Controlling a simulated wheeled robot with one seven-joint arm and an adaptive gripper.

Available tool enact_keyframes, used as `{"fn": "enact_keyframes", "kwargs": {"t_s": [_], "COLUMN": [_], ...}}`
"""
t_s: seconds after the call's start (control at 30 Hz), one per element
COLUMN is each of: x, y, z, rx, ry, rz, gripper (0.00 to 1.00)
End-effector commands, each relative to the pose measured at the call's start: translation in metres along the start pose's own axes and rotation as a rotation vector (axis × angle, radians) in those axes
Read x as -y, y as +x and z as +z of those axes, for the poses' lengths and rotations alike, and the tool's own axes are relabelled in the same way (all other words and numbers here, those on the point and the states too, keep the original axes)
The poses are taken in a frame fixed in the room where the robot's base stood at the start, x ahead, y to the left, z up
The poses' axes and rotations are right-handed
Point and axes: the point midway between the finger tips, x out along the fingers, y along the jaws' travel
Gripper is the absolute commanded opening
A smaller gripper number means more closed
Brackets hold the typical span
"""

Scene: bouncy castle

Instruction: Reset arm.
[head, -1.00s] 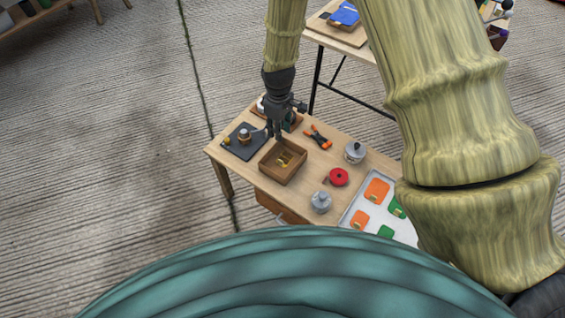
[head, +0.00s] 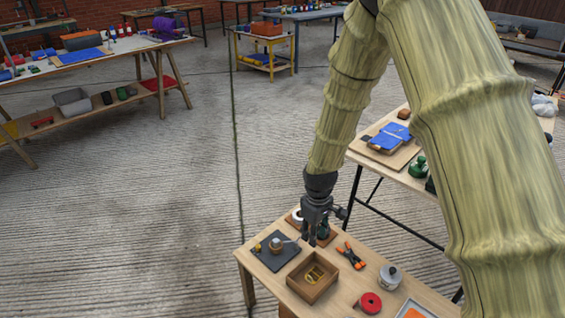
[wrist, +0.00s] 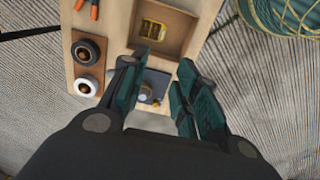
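My gripper (head: 312,240) points down over the small wooden table (head: 262,290), above its back part. In the wrist view my gripper (wrist: 155,95) has its two teal-padded fingers spread apart with nothing between them. Beyond the gap lies the dark square plate with a round brass-and-wood piece, seen in the head view as the dark plate (head: 268,258) and the round piece (head: 276,245). The wooden box (head: 300,292) with a yellow item (head: 314,275) inside stands in front of the gripper in the head view. My arm hides part of the table's back right.
Orange-handled clamp (head: 351,256), red disc (head: 370,302) and lidded metal pot (head: 390,277) stand on the table's right. Another table with blue items (head: 390,137) stands behind right. A long workbench (head: 110,48) is far left. The concrete floor (head: 150,220) between is clear.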

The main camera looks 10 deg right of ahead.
Motion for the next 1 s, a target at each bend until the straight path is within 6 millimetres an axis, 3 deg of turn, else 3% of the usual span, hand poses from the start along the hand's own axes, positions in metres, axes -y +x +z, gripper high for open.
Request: {"fn": "enact_keyframes", "kwargs": {"t_s": [0.13,0.27,0.4,0.6,0.77,1.0], "x": [0.004,0.019,0.043,0.084,0.119,0.162], "y": [0.009,0.035,0.071,0.108,0.121,0.119], "z": [0.009,0.036,0.082,0.155,0.216,0.291], "rx": [0.001,0.002,-0.002,-0.004,-0.001,0.002], "ry": [0.02,0.085,0.194,0.355,0.483,0.642], "rz": [-0.005,-0.016,-0.026,-0.031,-0.029,-0.017], "gripper": [0.3,0.3,0.3,0.3,0.3,0.3]}}
